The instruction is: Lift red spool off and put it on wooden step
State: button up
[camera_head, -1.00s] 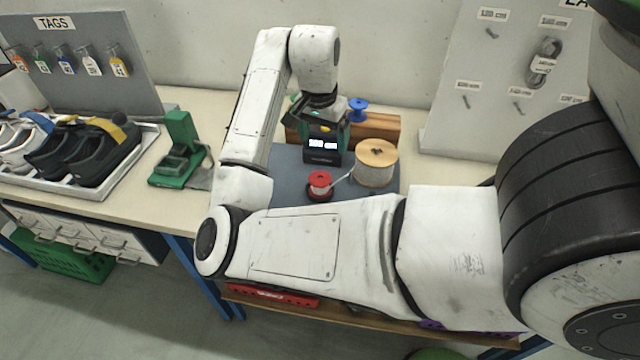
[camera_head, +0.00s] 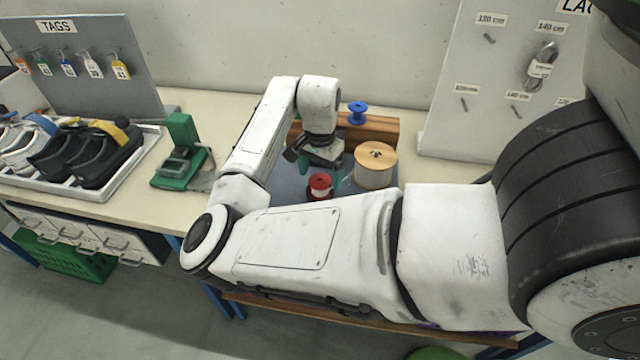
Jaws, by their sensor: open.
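My gripper (camera_head: 322,168) is open and points down just behind and above the spool. Its fingers are partly hidden, and I cannot tell whether they touch the spool. The wooden step (camera_head: 385,127) is a brown block at the back of the mat, with a blue spool (camera_head: 357,112) on it. My wrist hides part of the step's left side.
A large wooden-flanged spool (camera_head: 375,167) stands close to the right of the red spool. A green device (camera_head: 180,155) and a shoe tray (camera_head: 140,160) are on the left. A lace board (camera_head: 490,120) stands at the right. The step's right part is clear.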

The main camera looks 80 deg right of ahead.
jog(key=shift+f, duration=1)
jog(key=c, duration=1.4)
